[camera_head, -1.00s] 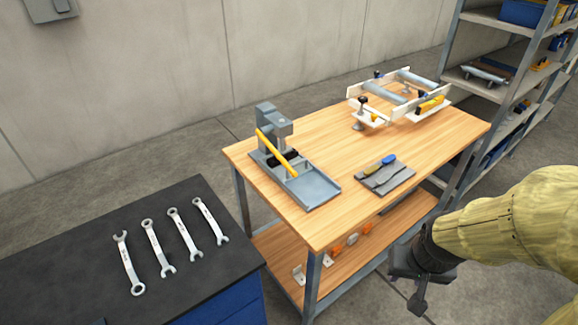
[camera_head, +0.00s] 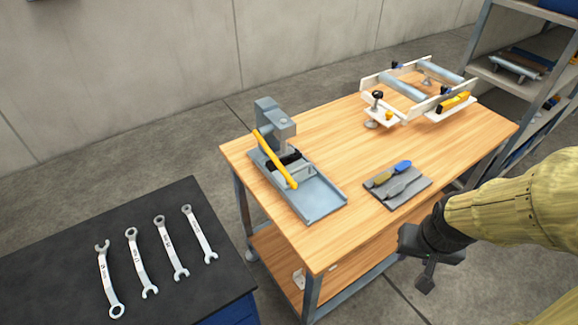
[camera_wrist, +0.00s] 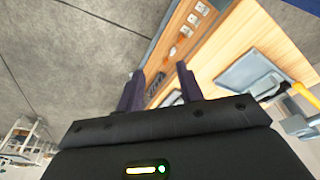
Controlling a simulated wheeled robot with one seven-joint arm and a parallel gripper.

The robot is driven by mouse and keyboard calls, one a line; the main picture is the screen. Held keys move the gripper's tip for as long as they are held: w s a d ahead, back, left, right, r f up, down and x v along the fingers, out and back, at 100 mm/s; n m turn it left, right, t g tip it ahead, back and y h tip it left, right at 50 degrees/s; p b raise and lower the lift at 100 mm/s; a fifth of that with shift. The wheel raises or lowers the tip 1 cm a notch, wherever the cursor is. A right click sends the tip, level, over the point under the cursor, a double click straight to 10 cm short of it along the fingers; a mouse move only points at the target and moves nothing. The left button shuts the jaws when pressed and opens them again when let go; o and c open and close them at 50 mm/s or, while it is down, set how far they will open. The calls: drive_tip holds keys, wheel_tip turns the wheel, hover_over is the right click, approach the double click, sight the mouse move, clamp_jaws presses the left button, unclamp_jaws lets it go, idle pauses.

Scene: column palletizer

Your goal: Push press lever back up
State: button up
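The grey press (camera_head: 270,126) stands at the left end of the wooden workbench (camera_head: 330,135). Its yellow lever (camera_head: 274,158) slants down toward the front right, over the press's grey tray (camera_head: 313,200). The lever also shows at the right edge of the wrist view (camera_wrist: 302,90), with the tray (camera_wrist: 248,75) beside it. My gripper (camera_head: 427,273) is in front of the bench's right part, apart from the press and lever. In the wrist view the two dark fingers (camera_wrist: 160,88) are spread with nothing between them.
A grey mat (camera_head: 397,187) with hand tools lies at the bench front. A white roller frame (camera_head: 415,92) stands at the back right. A dark cabinet top (camera_head: 130,245) with several wrenches is at the left. Shelves (camera_head: 515,75) stand at the far right.

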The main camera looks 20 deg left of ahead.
drive_tip(key=shift+s, duration=0.1)
drive_tip(key=w+a+f+n+t+y+b, duration=0.3)
drive_tip(key=w+a+f+t+b, duration=0.35)
drive_tip(key=w+f+b, duration=0.4)
drive_tip(key=a+r+n+t+y+b, duration=0.1)
drive_tip(key=a+r+n+y+b, duration=0.1)
drive_tip(key=a+y+b, duration=0.3)
drive_tip(key=s+a+r+n+t+y+b, duration=0.1)
drive_tip(key=a+r+n+y+b, duration=0.1)
drive_tip(key=a+y+b, duration=0.4)
drive_tip(key=a+n+b, duration=0.1)
drive_tip(key=a+b, duration=0.1)
drive_tip(key=shift+a+r, duration=0.15)
drive_tip(key=shift+a, duration=0.15)
drive_tip(key=shift+r+p, duration=0.1)
drive_tip(key=shift+p, duration=0.2)
